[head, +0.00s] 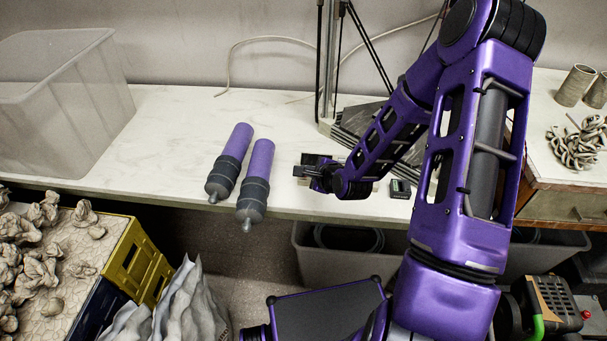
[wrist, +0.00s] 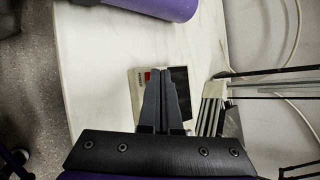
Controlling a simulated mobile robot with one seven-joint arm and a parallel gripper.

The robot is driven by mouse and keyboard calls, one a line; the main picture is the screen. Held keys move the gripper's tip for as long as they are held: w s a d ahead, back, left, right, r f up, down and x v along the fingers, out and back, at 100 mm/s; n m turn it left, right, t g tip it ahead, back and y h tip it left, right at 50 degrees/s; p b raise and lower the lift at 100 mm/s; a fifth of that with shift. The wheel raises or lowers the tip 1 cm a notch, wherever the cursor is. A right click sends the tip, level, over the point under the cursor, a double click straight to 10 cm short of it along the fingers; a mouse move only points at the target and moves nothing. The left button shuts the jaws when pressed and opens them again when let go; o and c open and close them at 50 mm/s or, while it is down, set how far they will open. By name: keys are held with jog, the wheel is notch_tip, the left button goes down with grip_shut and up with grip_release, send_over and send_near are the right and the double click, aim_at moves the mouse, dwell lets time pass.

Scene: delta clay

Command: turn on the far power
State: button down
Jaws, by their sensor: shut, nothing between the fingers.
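My gripper (head: 313,167) is over the front part of the white bench, left of the machine's frame. In the wrist view its two grey fingers (wrist: 160,72) are together with nothing between them. Behind the fingertips in that view is a small cream box (wrist: 135,80) with a reddish mark and a dark panel (wrist: 181,80). The fingers hide its middle. I cannot tell if they touch it, or make out a power switch. A second small dark device (head: 400,188) lies at the bench's front edge, right of my gripper.
Two purple and grey cylinders (head: 259,165) lie left of my gripper; one shows in the wrist view (wrist: 165,8). The machine's frame (head: 327,60) stands behind with dark rods. A clear bin (head: 65,110) stands far left. Bench between bin and cylinders is clear.

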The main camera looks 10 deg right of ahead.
jog(key=shift+f, duration=0.15)
dwell(0.4)
jog(key=shift+s+r+p, duration=0.1)
jog(key=shift+r+p, duration=0.4)
jog(key=shift+r, duration=0.2)
jog(key=r+p, duration=0.2)
jog(key=r, duration=0.1)
jog(key=s+r+p, duration=0.1)
jog(key=r+p, duration=0.1)
jog(key=shift+a, duration=0.2)
jog(key=shift+w, duration=0.1)
